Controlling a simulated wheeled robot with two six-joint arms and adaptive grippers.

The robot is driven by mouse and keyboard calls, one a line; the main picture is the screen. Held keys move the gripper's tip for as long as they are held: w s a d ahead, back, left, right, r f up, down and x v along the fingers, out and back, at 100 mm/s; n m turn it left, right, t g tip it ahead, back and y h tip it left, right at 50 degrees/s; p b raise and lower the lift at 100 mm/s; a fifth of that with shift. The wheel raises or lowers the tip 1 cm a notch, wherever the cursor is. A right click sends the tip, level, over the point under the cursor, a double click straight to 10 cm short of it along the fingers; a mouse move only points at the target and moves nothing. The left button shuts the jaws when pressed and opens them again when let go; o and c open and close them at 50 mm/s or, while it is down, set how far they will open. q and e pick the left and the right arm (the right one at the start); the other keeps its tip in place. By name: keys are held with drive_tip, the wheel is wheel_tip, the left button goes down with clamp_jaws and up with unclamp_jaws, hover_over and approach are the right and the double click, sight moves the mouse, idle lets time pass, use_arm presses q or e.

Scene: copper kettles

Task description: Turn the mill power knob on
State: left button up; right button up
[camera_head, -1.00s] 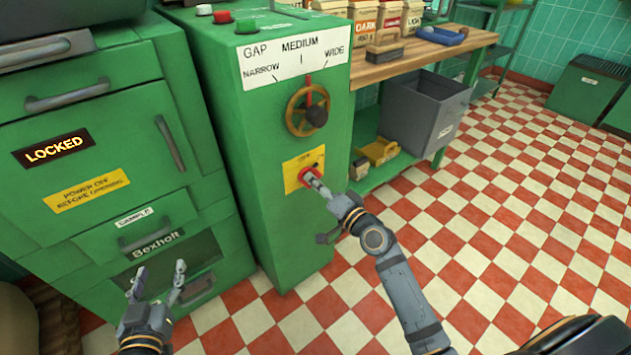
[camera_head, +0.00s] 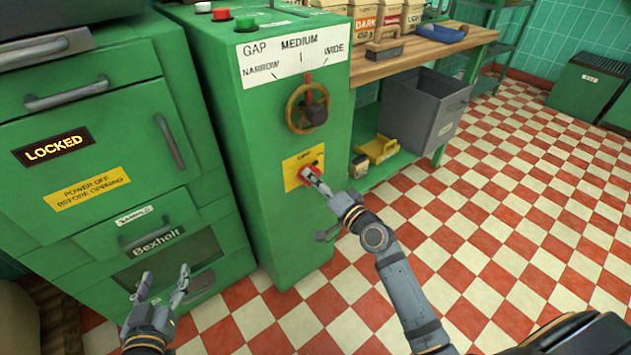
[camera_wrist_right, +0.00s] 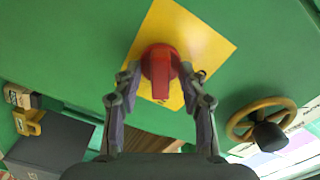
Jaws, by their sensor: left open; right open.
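The red power knob (camera_head: 311,175) sits on a yellow plate (camera_head: 291,174) low on the front of the green mill (camera_head: 275,120). In the right wrist view the knob (camera_wrist_right: 160,68) has a raised bar and lies between my right gripper's two fingertips. My right gripper (camera_head: 320,183) is open at the knob, one finger on each side; I cannot tell whether they touch it. It also shows in the right wrist view (camera_wrist_right: 160,80). Small lettering above the knob looks like "OFF". My left gripper (camera_head: 164,280) is open and empty before the cabinet at lower left.
A gap handwheel (camera_head: 307,108) with a dark grip is above the knob, its red pointer near MEDIUM. The green cabinet shows a lit LOCKED sign (camera_head: 53,148). A grey bin (camera_head: 425,108) stands on a shelf to the right.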

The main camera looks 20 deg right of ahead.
drive_tip(key=v, duration=1.2)
